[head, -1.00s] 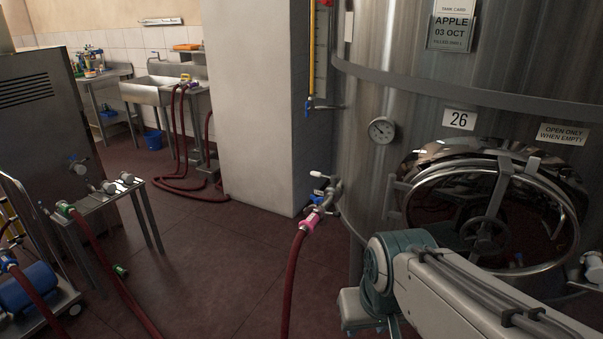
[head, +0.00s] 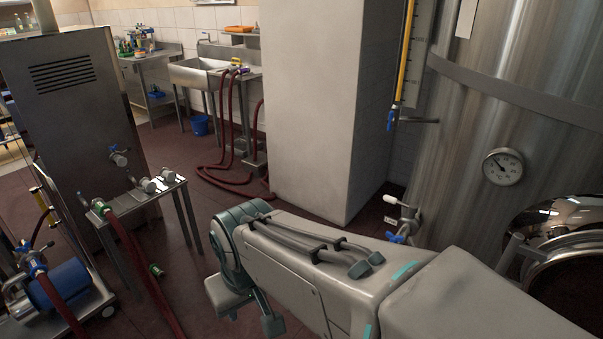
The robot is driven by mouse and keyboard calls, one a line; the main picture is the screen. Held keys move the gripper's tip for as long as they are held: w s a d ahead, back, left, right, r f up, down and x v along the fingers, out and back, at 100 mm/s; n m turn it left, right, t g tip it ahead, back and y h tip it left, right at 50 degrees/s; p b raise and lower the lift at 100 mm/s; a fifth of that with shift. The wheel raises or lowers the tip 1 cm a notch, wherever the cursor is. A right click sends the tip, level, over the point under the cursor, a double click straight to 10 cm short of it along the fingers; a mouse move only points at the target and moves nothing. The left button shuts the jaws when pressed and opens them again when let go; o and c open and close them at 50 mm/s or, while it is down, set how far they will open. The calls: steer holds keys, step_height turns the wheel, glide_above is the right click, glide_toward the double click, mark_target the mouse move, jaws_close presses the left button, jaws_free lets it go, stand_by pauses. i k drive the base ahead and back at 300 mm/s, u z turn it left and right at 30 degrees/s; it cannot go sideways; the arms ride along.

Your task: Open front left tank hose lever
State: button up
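The tank (head: 455,140) is a large steel cylinder at the right of the head view. Its outlet valve low on the left side carries a blue lever (head: 397,239) and a white-tipped handle (head: 393,200). My arm (head: 320,265) crosses in front, just below and left of the valve, and hides its lower part and the hose there.
A pale pillar (head: 308,100) stands left of the tank. A steel bench (head: 140,197) with fittings, a blue pump (head: 62,288) and a red hose (head: 140,270) are at left. A sink (head: 197,74) is behind. The round hatch (head: 565,250) is at right.

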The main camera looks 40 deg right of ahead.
mark_target(413, 209)
steer(key=z, duration=0.2)
steer(key=i, duration=1.25)
steer(key=z, duration=1.25)
steer(key=i, duration=0.65)
steer(key=z, duration=0.5)
